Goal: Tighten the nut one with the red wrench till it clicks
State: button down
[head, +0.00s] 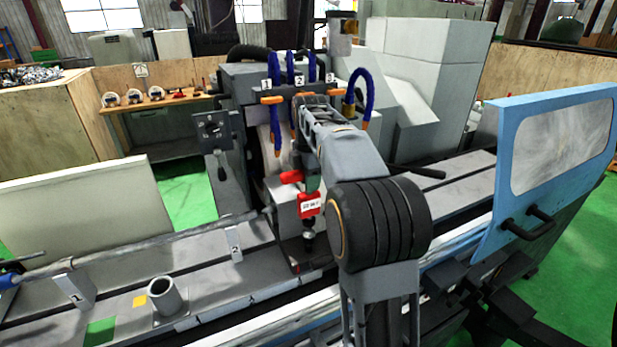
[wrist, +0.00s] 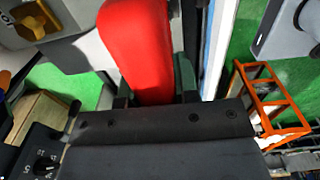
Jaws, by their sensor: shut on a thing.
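The red wrench (head: 309,206) is in my gripper (head: 309,184), in front of the grinder's middle in the head view. A white label shows on its lower red part, and a dark end points down toward the bed. In the wrist view the red wrench (wrist: 138,45) runs up from between the two fingers of my gripper (wrist: 153,97), which is shut on it. Another number plate (head: 75,291) is on a bed support at left. I cannot pick out nut one itself.
A long shaft (head: 150,245) lies across supports on the left of the bed. A grey cup (head: 164,296) stands in front of it. The blue door (head: 500,170) stands at right. Blue hoses (head: 276,120) hang close behind my arm.

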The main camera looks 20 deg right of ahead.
aim_at(309, 196)
jog(key=shift+f, duration=0.3)
jog(key=shift+f+b, duration=0.4)
jog(key=shift+f, duration=0.05)
dwell(0.4)
jog(key=shift+f+b, duration=0.65)
jog(key=shift+f, duration=0.8)
dwell(0.7)
jog(key=shift+f+m, duration=0.15)
jog(key=shift+m, duration=1.05)
jog(key=shift+s+f+m+p, duration=0.15)
jog(key=shift+m+p, duration=0.4)
jog(key=shift+m, duration=1.25)
jog(key=shift+m+p, duration=0.95)
jog(key=shift+m, duration=2.35)
jog(key=shift+n, duration=0.4)
